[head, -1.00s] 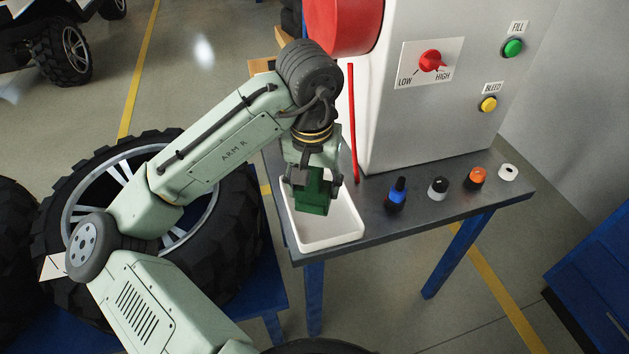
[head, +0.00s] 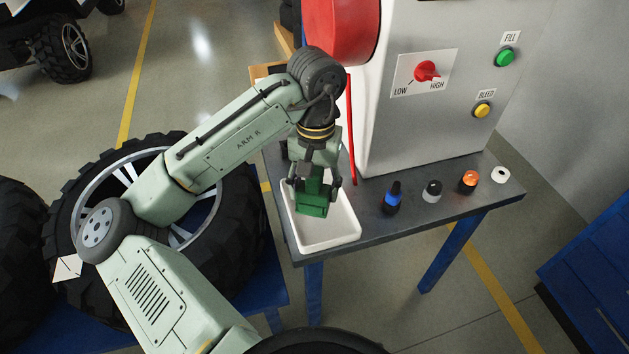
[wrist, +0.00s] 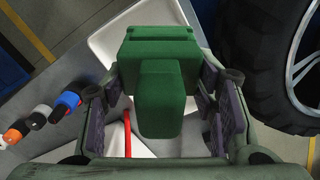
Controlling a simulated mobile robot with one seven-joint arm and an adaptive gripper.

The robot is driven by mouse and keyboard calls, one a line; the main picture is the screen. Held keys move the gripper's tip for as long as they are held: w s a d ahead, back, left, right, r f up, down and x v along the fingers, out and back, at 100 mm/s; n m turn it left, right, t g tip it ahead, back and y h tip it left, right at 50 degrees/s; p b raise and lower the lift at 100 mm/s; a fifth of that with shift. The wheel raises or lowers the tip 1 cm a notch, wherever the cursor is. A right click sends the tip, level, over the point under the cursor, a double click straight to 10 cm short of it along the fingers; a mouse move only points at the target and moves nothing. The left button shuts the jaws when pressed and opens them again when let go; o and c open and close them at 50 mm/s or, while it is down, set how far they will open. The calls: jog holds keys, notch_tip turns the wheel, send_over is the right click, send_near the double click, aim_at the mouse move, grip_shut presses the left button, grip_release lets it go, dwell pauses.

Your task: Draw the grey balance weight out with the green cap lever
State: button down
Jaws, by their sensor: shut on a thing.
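My gripper (head: 312,185) is shut on the green cap lever (head: 314,205) and holds it over the white tray (head: 347,238), at the left end of the grey bench. In the wrist view the lever (wrist: 160,95) sits between my finger pads, its wide block toward the top of the picture. The tray (wrist: 115,40) shows behind it there. I cannot make out the grey balance weight in either view. The lever and my gripper hide part of the tray's inside.
A thin red rod (head: 351,130) stands just right of my gripper. A large tyre (head: 235,230) lies left of the bench.

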jog(key=shift+w+g, duration=0.25)
jog(key=shift+g, duration=0.25)
jog(key=g, duration=0.1)
jog(key=w+g, duration=0.1)
jog(key=shift+d+f+g+y, duration=0.1)
jog(key=shift+d+g+y, duration=0.05)
jog(key=shift+g+y, duration=0.25)
jog(key=shift+r, duration=0.2)
dwell(0.4)
jog(key=shift+s+r, duration=0.25)
jog(key=shift+r, duration=0.4)
jog(key=shift+s+a+r, duration=0.15)
jog(key=shift+s+r, duration=0.45)
jog(key=shift+r, duration=0.2)
jog(key=shift+s+a+r, duration=0.15)
jog(key=shift+s+r, duration=0.4)
jog(key=shift+r, duration=0.2)
